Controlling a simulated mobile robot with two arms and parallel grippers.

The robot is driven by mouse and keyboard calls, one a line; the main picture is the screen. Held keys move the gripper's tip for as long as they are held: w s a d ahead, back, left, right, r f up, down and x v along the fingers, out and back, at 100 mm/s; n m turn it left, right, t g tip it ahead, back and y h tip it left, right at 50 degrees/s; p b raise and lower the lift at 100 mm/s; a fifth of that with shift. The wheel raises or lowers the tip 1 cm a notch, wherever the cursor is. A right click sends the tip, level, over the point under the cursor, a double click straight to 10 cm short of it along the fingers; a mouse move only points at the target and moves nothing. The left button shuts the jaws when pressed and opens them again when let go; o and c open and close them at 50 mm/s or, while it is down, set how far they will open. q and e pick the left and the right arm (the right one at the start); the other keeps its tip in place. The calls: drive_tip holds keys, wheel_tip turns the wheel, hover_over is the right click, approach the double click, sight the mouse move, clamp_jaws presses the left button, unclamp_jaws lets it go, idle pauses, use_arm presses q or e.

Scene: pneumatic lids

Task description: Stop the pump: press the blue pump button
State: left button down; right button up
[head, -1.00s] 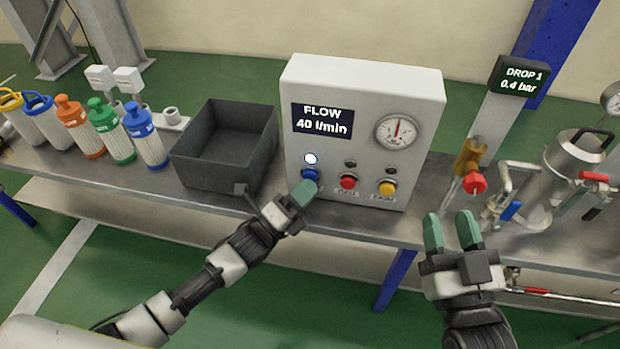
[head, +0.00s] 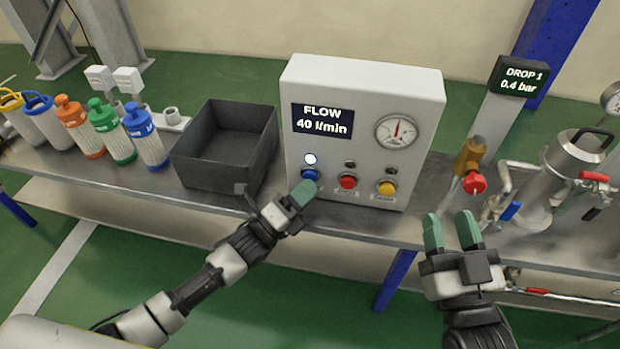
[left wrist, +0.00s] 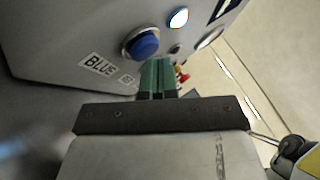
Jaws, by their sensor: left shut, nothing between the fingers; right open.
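The blue pump button (head: 309,175) is on the lower left of the front of a white control box (head: 360,95). A white lamp (head: 310,159) above it is lit, and the display (head: 322,121) reads FLOW 40 l/min. My left gripper (head: 304,191) is shut and empty, its green fingertips just in front of and below the blue button in the head view. In the left wrist view the blue button (left wrist: 143,44) is fully visible beyond the fingertips (left wrist: 157,66); I cannot tell whether they touch. My right gripper (head: 450,230) is open and empty at the bench's front edge.
A red button (head: 348,182) and a yellow button (head: 386,188) sit to the right of the blue one. A dark open bin (head: 192,176) stands left of the box. Coloured canisters (head: 145,138) are further left. A valve (head: 474,183) and metal vessel (head: 566,170) stand right.

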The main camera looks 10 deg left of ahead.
use_arm(q)
drive_tip(key=shift+w, duration=0.15)
idle(0.4)
drive_tip(key=shift+w, duration=0.15)
drive_tip(key=shift+w+r, duration=0.1)
drive_tip(key=shift+w, duration=0.1)
use_arm(e)
drive_tip(key=shift+s+a+r+t+y, duration=0.2)
drive_tip(key=shift+r+t+y, duration=0.15)
drive_tip(key=shift+r, duration=0.25)
